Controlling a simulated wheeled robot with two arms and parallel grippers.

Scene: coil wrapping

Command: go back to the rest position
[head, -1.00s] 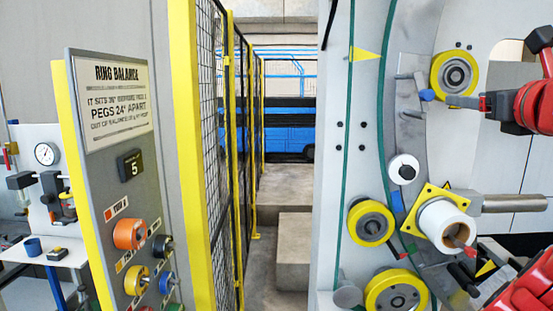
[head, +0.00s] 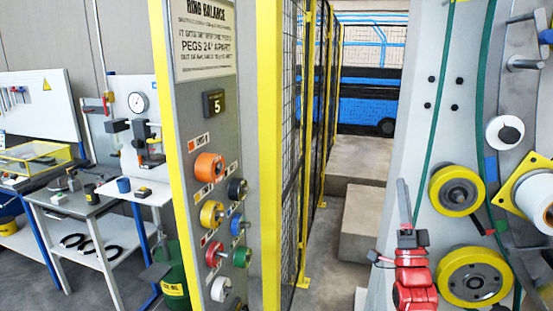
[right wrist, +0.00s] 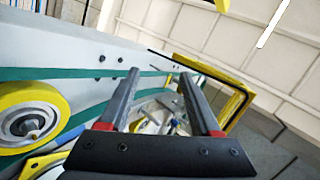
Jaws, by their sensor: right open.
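My right gripper (head: 404,205) is at the lower right of the head view, with its red arm below it. It is in front of the grey coil-wrapping machine (head: 412,130). In the right wrist view my right gripper (right wrist: 160,80) has its two dark fingers apart, with nothing between them. Beyond the fingers are a green band and blurred small items that I cannot make out. My left gripper is not in view.
The machine carries yellow rollers (head: 457,198) and a white roll (head: 537,203). A workbench (head: 80,203) is at far left. A grey step (head: 366,225) is behind.

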